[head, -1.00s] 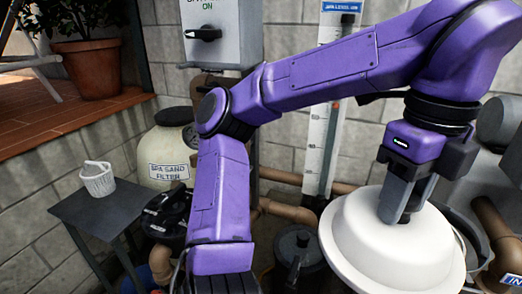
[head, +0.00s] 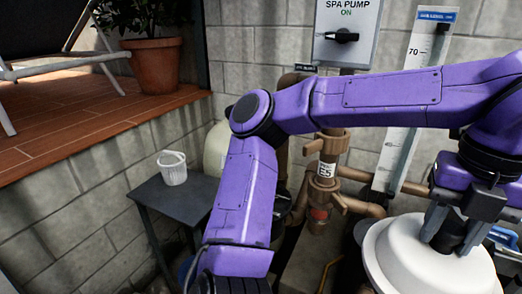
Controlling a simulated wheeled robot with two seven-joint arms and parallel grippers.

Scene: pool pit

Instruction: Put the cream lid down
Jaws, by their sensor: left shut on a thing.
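The cream lid (head: 415,262) is a wide, round, pale dome with a flared rim at the lower right of the head view. My left gripper (head: 446,236) is above it, with its grey fingers shut on a dark part at the lid's top. What lies under the lid is hidden. My right gripper is not in view.
A small dark table (head: 178,203) stands at the left with a white basket (head: 173,168) on its far part; its nearer top is bare. Brown pipes and a valve (head: 326,170) stand behind my arm. A tall white gauge (head: 408,120) is at the wall. A brick ledge (head: 80,122) holds a potted plant.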

